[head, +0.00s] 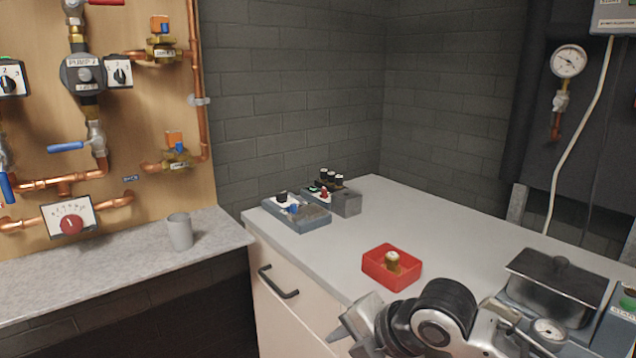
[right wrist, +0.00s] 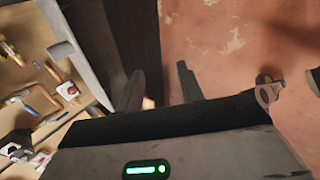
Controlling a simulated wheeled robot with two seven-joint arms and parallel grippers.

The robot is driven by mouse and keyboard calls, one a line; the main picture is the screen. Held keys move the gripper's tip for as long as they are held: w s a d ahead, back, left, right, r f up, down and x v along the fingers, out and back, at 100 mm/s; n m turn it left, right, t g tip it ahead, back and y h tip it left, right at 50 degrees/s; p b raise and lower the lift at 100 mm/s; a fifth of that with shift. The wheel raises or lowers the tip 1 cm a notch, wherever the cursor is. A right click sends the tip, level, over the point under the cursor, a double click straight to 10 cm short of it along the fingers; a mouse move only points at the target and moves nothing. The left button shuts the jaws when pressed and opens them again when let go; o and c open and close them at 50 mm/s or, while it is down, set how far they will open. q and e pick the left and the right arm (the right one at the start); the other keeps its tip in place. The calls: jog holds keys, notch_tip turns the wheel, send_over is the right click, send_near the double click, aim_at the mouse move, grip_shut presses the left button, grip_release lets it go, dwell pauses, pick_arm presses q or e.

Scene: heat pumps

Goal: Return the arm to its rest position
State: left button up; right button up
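My right gripper (head: 351,318) is in the lower middle of the head view, in front of the white cabinet and left of its own wrist. In the right wrist view its two dark fingers (right wrist: 161,85) stand apart with nothing between them, so it is open and empty. Reddish floor and a dark edge show behind the fingers. My left gripper is not in view.
The white-topped cabinet (head: 447,231) carries a red bin (head: 375,270) with a brass part (head: 392,261), a blue-grey tray (head: 309,222) and a lidded grey container (head: 549,300). A grey cup (head: 180,232) stands on the left counter (head: 120,272).

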jog(key=s+a+f+m+t+y, duration=0.1)
jog(key=s+a+f+m+y, duration=0.15)
jog(key=f+m, duration=0.3)
jog(key=s+d+f+m+t+h, duration=0.2)
jog(key=s+d+f+m, duration=0.3)
jog(key=m, duration=0.5)
jog(key=s+d+f+m+t+h, duration=0.2)
jog(key=s+d+f+m, duration=0.3)
jog(key=s+m, duration=0.4)
jog(key=shift+s+d+f+m+h, duration=0.45)
jog(key=shift+d+m, duration=0.2)
jog(key=shift+d, duration=0.2)
